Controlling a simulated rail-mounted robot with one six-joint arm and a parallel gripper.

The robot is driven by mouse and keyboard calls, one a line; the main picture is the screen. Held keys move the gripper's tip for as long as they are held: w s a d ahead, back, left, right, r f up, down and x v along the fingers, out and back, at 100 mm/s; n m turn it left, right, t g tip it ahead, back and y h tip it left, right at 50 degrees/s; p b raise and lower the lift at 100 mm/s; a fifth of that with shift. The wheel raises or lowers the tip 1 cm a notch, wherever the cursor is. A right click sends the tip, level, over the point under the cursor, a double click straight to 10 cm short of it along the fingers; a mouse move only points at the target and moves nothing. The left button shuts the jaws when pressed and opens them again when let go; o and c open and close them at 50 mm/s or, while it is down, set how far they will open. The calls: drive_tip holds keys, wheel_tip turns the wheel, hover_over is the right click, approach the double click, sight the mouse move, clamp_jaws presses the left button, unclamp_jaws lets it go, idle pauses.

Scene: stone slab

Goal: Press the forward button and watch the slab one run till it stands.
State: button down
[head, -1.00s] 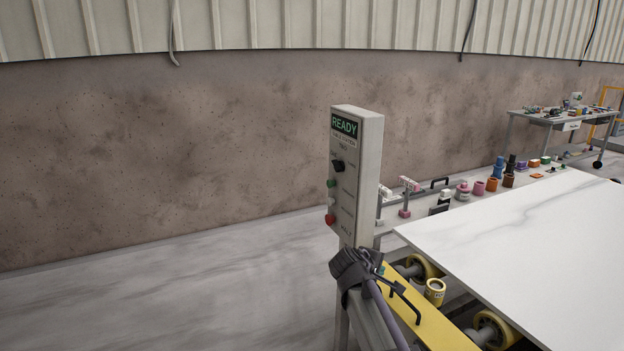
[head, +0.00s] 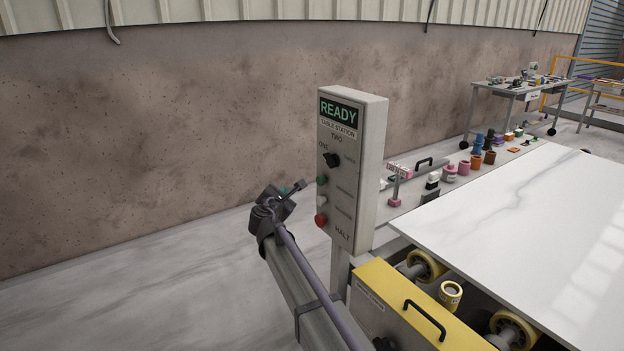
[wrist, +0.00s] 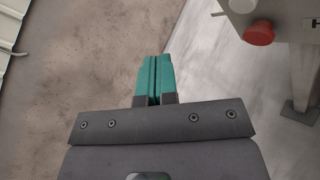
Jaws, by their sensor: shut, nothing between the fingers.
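The control box (head: 349,175) stands on a post, its lit sign reading READY. On its face are a black selector knob (head: 331,160), a green button (head: 321,180), a white button (head: 321,201) and a red button (head: 321,219) by HALT. The labels by the green and white buttons are too small to read. My gripper (head: 298,187) is shut and empty, just left of the green button and apart from the box. In the wrist view its teal fingertips (wrist: 154,78) are together; the red button (wrist: 259,33) shows upper right. The white slab (head: 520,230) lies on rollers at right.
Cups and small items line the ledge behind the slab. A cluttered workbench (head: 510,85) stands at the back right. The floor left of the box is open.

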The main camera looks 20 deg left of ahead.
sight(321, 180)
drive_tip(key=w+d, duration=0.5)
drive_tip(key=w, duration=0.2)
drive_tip(key=shift+d, duration=0.2)
drive_tip(key=shift+f, duration=0.1)
idle(2.1)
drive_tip(key=shift+w+d, duration=0.25)
drive_tip(key=shift+w, duration=0.1)
drive_tip(key=shift+w+d, duration=0.35)
drive_tip(key=shift+w, duration=0.05)
idle(0.7)
idle(0.4)
drive_tip(key=shift+s+a, duration=0.6)
drive_tip(key=shift+s, duration=0.15)
